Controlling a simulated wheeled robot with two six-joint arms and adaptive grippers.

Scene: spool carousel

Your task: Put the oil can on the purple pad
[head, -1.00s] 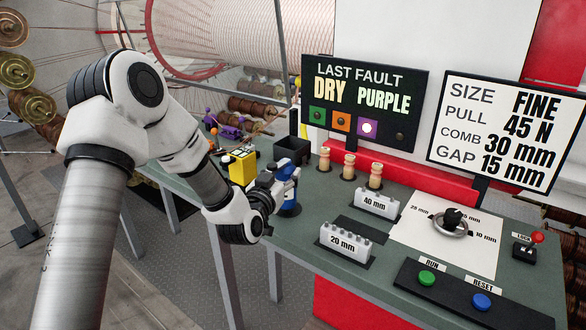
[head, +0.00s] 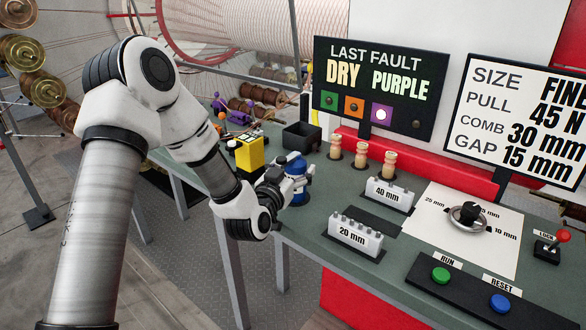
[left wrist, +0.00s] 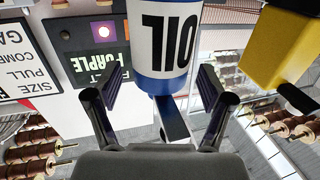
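The oil can (head: 299,186), blue with a white label, stands on the green bench at its near left edge, partly hidden by my left gripper. In the left wrist view the can (left wrist: 166,38) shows large and inverted, its label reading OIL. My left gripper (head: 284,181) is at the can's left side. In the left wrist view the fingers (left wrist: 161,84) are spread on either side of the can's lower part, with gaps showing. I cannot make out a purple pad; a purple lit square (head: 381,114) shows on the fault board. My right gripper is not in view.
A yellow box (head: 249,154) and a black open bin (head: 301,136) stand behind the can. Wooden pegs (head: 361,155), a 40 mm block (head: 389,194) and a 20 mm block (head: 355,236) stand to its right. A button panel (head: 470,288) lies at the front right.

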